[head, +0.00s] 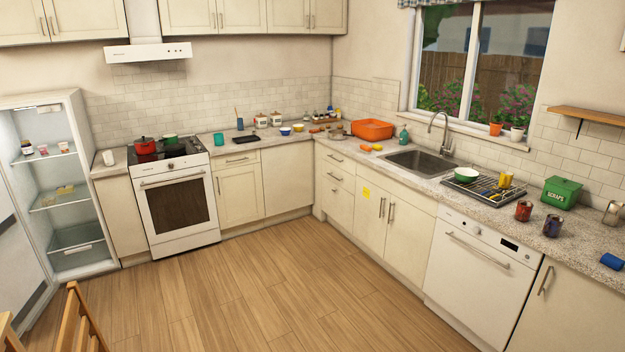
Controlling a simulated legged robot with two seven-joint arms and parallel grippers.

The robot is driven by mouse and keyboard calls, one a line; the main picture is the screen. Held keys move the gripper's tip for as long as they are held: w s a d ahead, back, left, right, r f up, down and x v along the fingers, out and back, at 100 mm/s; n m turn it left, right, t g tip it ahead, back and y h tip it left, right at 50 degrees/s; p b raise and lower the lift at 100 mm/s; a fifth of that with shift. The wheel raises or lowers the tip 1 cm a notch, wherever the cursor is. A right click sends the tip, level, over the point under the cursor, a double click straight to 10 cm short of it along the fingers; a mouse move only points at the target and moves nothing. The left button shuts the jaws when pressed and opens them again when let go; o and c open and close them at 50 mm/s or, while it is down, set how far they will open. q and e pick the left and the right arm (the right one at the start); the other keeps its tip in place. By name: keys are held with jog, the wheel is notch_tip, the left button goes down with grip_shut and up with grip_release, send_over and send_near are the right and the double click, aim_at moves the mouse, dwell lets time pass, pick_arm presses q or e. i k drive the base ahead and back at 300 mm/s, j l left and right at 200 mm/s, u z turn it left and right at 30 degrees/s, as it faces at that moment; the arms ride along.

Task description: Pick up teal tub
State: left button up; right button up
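No thing here is plainly a teal tub. A small teal cup-like container (218,139) stands upright on the counter just right of the stove; at this size I cannot tell if it is the tub. A teal bottle (404,135) stands left of the sink. Neither of my grippers is in view.
An open fridge (62,197) stands at the left, its door at the left edge. A white stove (177,203) carries a red pot (145,146). A wooden chair (78,322) is at lower left. The wooden floor (250,285) is clear in the middle.

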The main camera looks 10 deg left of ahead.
aim_at(217, 138)
jog(key=i+j+u, duration=0.3)
jog(key=i, duration=0.35)
jog(key=i+u, duration=0.3)
jog(key=i, duration=0.4)
jog(key=i+u, duration=0.35)
jog(key=i, duration=0.35)
jog(key=i+l+u, duration=0.3)
jog(key=i, duration=0.35)
jog(key=i+l, duration=0.1)
jog(key=i, duration=1.2)
jog(key=i+l, duration=0.15)
jog(key=i, duration=1.15)
jog(key=i+l+u, duration=0.25)
jog(key=i, duration=0.3)
jog(key=i+l+u, duration=0.25)
jog(key=i+l, duration=0.25)
jog(key=i, duration=0.05)
